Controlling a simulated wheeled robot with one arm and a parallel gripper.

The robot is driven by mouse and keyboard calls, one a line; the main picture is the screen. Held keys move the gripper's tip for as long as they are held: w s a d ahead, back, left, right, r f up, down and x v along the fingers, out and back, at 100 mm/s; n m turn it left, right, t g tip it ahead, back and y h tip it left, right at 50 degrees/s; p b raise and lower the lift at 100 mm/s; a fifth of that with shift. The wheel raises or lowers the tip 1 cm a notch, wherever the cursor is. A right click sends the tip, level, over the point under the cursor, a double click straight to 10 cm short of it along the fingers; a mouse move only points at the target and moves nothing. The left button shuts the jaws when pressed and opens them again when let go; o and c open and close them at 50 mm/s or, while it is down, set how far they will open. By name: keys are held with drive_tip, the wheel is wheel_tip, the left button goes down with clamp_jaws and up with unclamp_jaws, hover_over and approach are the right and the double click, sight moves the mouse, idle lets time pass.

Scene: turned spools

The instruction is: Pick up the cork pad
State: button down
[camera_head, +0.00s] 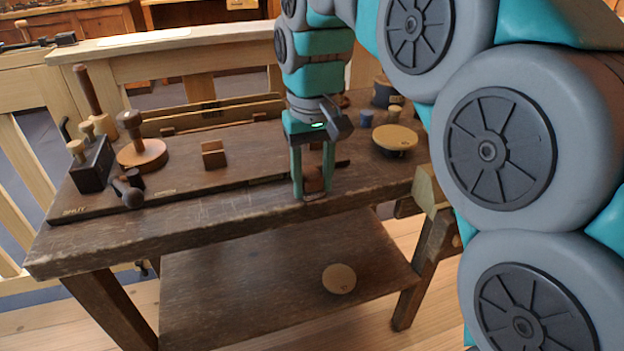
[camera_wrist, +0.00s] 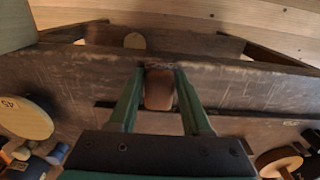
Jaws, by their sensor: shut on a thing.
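My gripper (camera_head: 312,196) is near the bench's front edge, pointing down. Its two green fingers are shut on a small reddish-brown block (camera_head: 314,179), which also shows between the fingertips in the wrist view (camera_wrist: 158,90). I cannot tell from its look whether this is cork. A flat round tan disc (camera_head: 339,278) lies on the lower shelf, below and in front of my gripper; it shows small at the top of the wrist view (camera_wrist: 135,41). A larger tan round top (camera_head: 395,137) with a dark mark stands on the bench right of my gripper.
The dark wooden bench (camera_head: 240,215) carries a small brown block (camera_head: 213,155), a round wooden base with a knob (camera_head: 142,153) and a black box with pegs (camera_head: 92,165) on the left. Dark and blue pots (camera_head: 385,93) stand at the back right. The bench's front strip is mostly clear.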

sight(313, 177)
drive_tip(key=shift+r, duration=1.55)
drive_tip(key=shift+s+r, duration=0.15)
drive_tip(key=shift+s, duration=0.1)
drive_tip(key=s+r+b, duration=0.1)
drive_tip(key=s+b, duration=0.1)
drive_tip(key=s, duration=1.3)
drive_tip(key=shift+s+a+r, duration=0.2)
